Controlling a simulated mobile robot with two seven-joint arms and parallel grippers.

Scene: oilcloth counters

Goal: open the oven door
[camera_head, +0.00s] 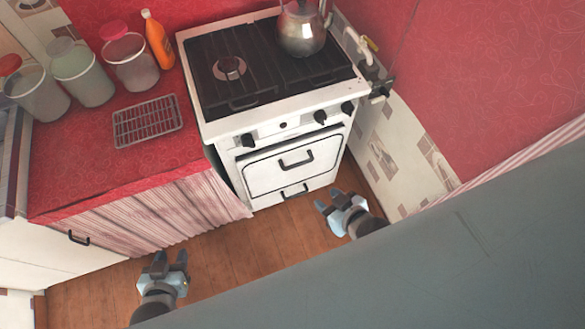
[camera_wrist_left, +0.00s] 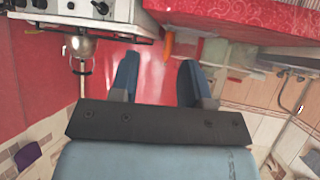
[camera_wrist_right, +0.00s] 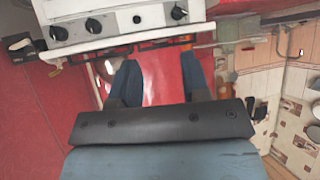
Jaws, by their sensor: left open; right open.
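The white stove (camera_head: 222,128) stands against the back wall with a black top and dark knobs on its front. Its oven door (camera_head: 265,178) looks closed, with a dark bar handle (camera_head: 297,161) near the top. A second handle (camera_head: 294,192) sits on the panel below. My left gripper (camera_head: 170,261) is open and empty over the floor, left of the stove and apart from it. My right gripper (camera_head: 328,199) is open and empty, just in front and to the right of the door, not on the handle. The stove's knobs also show in the right wrist view (camera_wrist_right: 94,25).
A kettle (camera_head: 303,32) stands on the stove top. The red counter (camera_head: 75,165) on the left holds several jars, an orange bottle (camera_head: 158,40) and a wire rack (camera_head: 147,121). A tiled wall (camera_head: 400,158) is close on the right. Wooden floor (camera_head: 240,245) lies free in front.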

